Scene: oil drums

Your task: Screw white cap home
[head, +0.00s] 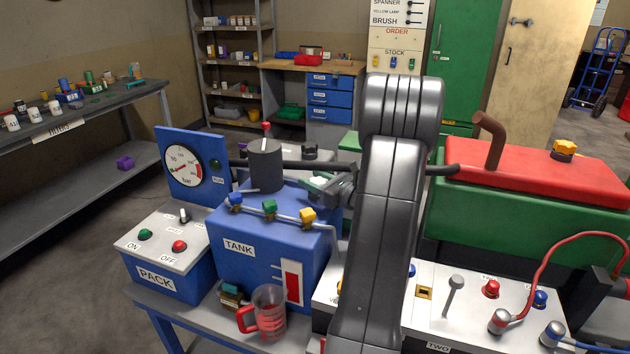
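My gripper (318,187) is over the back right part of the top of the blue tank (228,272), seen from the side and partly behind my arm. A small white patch (320,181) shows at its fingers; it may be the white cap, but it is too small and covered to be sure. I cannot tell whether the fingers are closed on it, or whether it touches the tank. No threaded neck or opening shows clearly under the gripper.
A dark cylinder (265,166) with a red top stands on the tank, left of my gripper. A pipe with blue, green and yellow valve handles (270,208) runs along the front. A red jug (268,312) stands before the tank. A red-topped green box (540,180) is at right.

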